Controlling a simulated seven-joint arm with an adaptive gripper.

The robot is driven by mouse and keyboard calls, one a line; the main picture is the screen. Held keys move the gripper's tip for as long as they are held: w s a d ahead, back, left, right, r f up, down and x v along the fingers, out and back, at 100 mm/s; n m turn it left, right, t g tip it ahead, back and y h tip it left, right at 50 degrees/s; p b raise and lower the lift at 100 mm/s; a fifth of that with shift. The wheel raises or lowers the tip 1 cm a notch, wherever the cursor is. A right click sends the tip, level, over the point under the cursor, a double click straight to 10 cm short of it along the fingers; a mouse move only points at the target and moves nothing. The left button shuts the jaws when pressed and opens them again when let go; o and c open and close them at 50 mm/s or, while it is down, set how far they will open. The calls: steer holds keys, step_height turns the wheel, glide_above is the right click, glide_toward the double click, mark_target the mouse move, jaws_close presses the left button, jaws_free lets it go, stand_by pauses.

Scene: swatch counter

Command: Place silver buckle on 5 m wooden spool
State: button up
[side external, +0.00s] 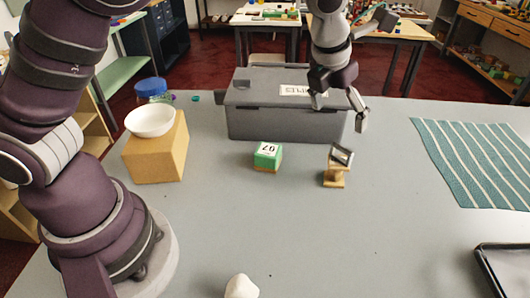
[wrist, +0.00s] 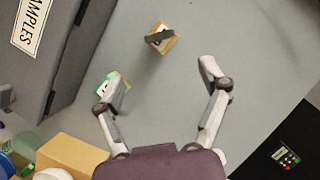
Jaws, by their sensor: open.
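The small wooden spool (side external: 334,178) stands on the grey counter, right of the middle in the side view. It also shows near the top of the wrist view (wrist: 167,48). The silver buckle (side external: 342,154) is at the top of the spool, tilted and seeming to touch it; in the wrist view the buckle (wrist: 158,39) looks like a dark plate across the spool. My gripper (side external: 338,111) is open and empty, above the buckle and apart from it. In the wrist view the spool and buckle lie beyond my spread fingertips (wrist: 162,85).
A green-and-tan numbered block (side external: 268,156) sits left of the spool. A grey lidded box (side external: 250,123) stands behind. A white bowl (side external: 150,121) rests on a tan block (side external: 157,158). A striped cloth (side external: 475,160) and black tray (side external: 505,265) lie right. The front counter is mostly clear.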

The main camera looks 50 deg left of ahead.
steer(key=s+a+r+m, duration=0.1)
steer(key=s+a+m, duration=0.2)
steer(key=m, duration=0.9)
steer(key=s+a+r+m, duration=0.2)
steer(key=s+a+m, duration=0.2)
steer(key=s+m, duration=0.5)
steer(key=s+a+r+m+t, duration=0.1)
steer(key=s+a+m, duration=0.2)
steer(key=s+m, duration=0.4)
steer(key=m, duration=0.8)
steer(key=shift+a+r, duration=0.25)
steer(key=shift+a, duration=0.05)
